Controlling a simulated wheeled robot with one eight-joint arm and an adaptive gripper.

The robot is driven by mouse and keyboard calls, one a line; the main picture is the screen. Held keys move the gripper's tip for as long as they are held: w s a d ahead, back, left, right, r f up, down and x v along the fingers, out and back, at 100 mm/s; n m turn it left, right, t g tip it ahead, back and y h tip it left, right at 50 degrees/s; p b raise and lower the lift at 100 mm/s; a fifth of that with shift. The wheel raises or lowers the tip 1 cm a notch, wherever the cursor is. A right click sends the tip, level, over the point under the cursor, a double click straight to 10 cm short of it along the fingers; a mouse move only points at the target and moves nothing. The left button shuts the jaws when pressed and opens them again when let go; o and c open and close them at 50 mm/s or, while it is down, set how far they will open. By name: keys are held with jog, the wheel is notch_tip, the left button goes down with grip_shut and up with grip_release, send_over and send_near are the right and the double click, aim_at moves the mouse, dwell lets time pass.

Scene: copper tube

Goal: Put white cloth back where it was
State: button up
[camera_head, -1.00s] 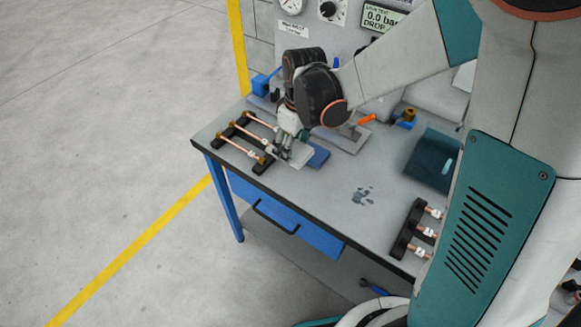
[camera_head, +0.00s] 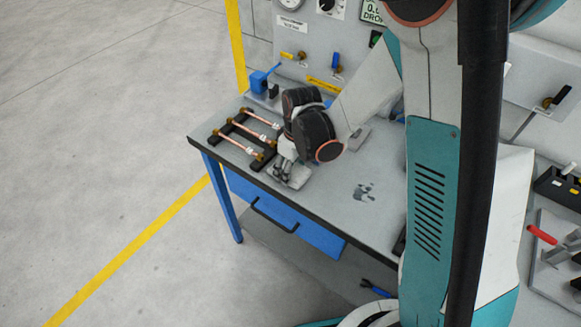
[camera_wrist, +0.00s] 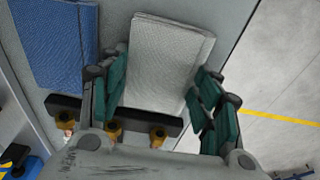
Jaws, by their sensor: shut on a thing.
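The white cloth (camera_wrist: 170,60) is a folded, light grey-white rectangle. In the wrist view it lies between the two fingers of my gripper (camera_wrist: 162,97), which are shut on its sides. In the head view my gripper (camera_head: 282,170) points down near the bench's front edge, just right of the copper tube rack (camera_head: 238,124). The cloth (camera_head: 297,181) shows at the fingertips, at or just above the bench top; I cannot tell whether it touches. A blue cloth (camera_wrist: 55,45) lies to the left in the wrist view and is hidden in the head view.
The rack holds several copper tubes close beside my gripper; its dark bar (camera_wrist: 70,105) shows in the wrist view. A control panel (camera_head: 310,60) stands behind.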

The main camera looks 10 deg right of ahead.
aim_at(294, 172)
jog(key=shift+f, duration=0.15)
jog(key=o, duration=1)
jog(key=shift+o, duration=0.2)
jog(key=s+d+r+m+t+p, duration=0.1)
jog(key=s+d+r, duration=0.15)
jog(key=r, duration=0.55)
jog(key=s+d+r+m+t+p, duration=0.1)
jog(key=s+d+r+m, duration=0.15)
jog(key=r, duration=0.45)
jog(key=s+d+r+m+t+p, duration=0.1)
jog(key=s+r, duration=0.2)
jog(key=r, duration=0.5)
jog(key=s+d+r+m+t+h, duration=0.1)
jog(key=s+d+r+m+t, duration=0.2)
jog(key=s, duration=0.6)
jog(key=shift+d+r+m, duration=0.4)
jog(key=shift+d+m, duration=0.35)
jog(key=shift+d, duration=0.15)
